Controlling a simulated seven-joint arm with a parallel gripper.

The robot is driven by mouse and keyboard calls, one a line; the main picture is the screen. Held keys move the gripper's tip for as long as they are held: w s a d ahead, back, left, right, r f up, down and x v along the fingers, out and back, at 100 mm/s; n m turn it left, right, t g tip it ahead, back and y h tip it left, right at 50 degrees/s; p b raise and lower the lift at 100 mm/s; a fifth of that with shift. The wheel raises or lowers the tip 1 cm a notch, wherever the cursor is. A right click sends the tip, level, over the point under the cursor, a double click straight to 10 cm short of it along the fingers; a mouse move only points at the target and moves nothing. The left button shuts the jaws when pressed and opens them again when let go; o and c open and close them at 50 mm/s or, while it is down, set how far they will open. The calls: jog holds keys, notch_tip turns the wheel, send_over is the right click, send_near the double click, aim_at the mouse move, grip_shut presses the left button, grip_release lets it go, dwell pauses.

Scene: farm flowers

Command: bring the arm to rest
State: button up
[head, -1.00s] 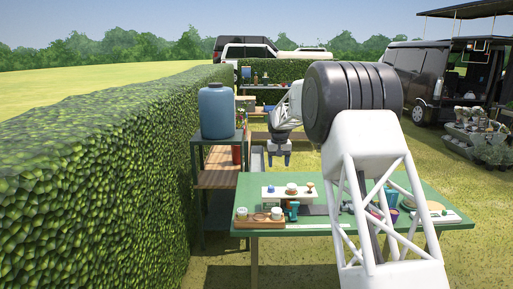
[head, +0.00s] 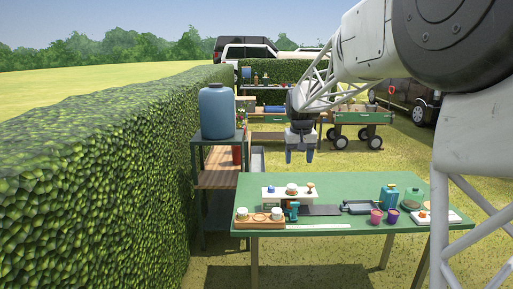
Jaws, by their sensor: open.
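My gripper (head: 300,154) hangs pointing down above the far edge of the green table (head: 340,184) in the head view. Its two fingers are apart with nothing between them. It touches nothing. My white lattice arm reaches in from the right side of the picture and covers part of the far background.
On the table are a wooden tray (head: 258,223) with white cups, a small white stand (head: 288,195), a blue can (head: 389,197) and two purplish pots (head: 392,216). Left stands a shelf (head: 218,180) bearing a blue barrel (head: 216,112), beside a hedge (head: 100,180). A green cart (head: 362,118) stands behind.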

jog(key=s+d+r, duration=0.1)
jog(key=s+d, duration=0.1)
jog(key=s, duration=1.1)
jog(key=s+d+r, duration=0.1)
jog(key=s, duration=1.2)
jog(key=s+f, duration=0.4)
jog(key=s, duration=0.7)
jog(key=s+d+f+m+t, duration=0.1)
jog(key=s+f, duration=0.3)
jog(key=s, duration=0.8)
jog(key=shift+d+f, duration=0.25)
jog(key=shift+f, duration=0.05)
